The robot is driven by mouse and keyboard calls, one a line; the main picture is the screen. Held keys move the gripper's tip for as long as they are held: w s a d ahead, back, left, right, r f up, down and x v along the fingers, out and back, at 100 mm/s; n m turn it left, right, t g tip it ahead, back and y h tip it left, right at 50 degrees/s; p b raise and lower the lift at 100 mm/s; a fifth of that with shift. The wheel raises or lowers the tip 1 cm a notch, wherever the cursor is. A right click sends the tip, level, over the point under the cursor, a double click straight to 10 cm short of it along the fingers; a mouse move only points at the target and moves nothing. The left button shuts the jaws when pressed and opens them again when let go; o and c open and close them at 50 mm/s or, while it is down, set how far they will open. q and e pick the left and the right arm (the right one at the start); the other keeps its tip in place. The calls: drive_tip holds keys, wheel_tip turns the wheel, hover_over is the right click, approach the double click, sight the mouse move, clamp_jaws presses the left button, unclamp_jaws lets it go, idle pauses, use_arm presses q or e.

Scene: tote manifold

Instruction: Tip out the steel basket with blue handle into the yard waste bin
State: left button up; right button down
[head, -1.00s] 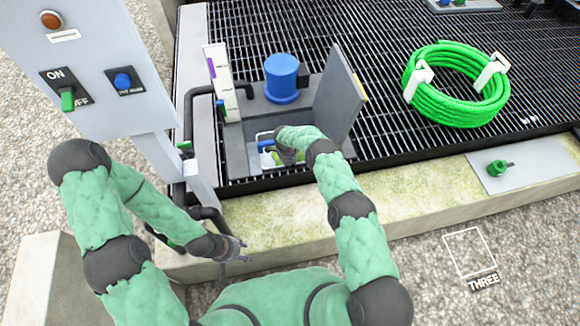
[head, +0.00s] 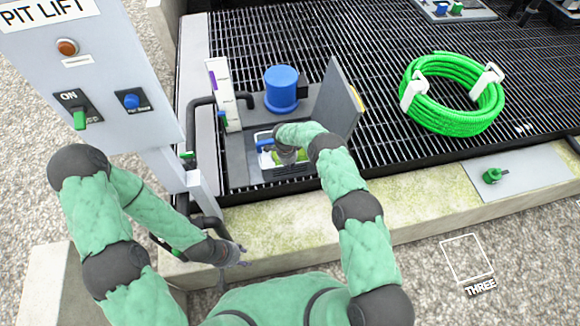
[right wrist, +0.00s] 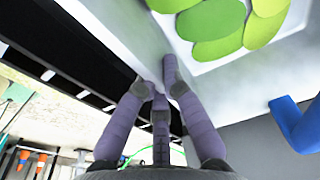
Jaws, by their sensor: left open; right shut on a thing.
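The steel basket (head: 289,172) is at the open pit hatch, with its blue handle (head: 265,145) on the left and green leaf-like pieces (head: 303,155) inside. In the right wrist view, the basket's pale wall (right wrist: 225,82), green pieces (right wrist: 213,20) and blue handle (right wrist: 298,124) show close up. My right gripper (head: 286,157) is shut on the basket's wall; its fingers (right wrist: 158,84) pinch it in the wrist view. My left gripper (head: 240,254) is open and empty in front of the concrete curb. I cannot make out a yard waste bin.
A control panel post (head: 90,75) stands at left. A green hose coil (head: 452,92) lies on the grating.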

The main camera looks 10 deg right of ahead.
wheel_tip(320, 180, up, 8)
drive_tip(key=p, duration=0.3)
drive_tip(key=shift+w+f+p, duration=0.1)
drive_tip(key=shift+f+p, duration=0.15)
drive_tip(key=shift+p, duration=0.1)
wheel_tip(320, 180, up, 8)
drive_tip(key=p, duration=0.3)
drive_tip(key=shift+f, duration=0.2)
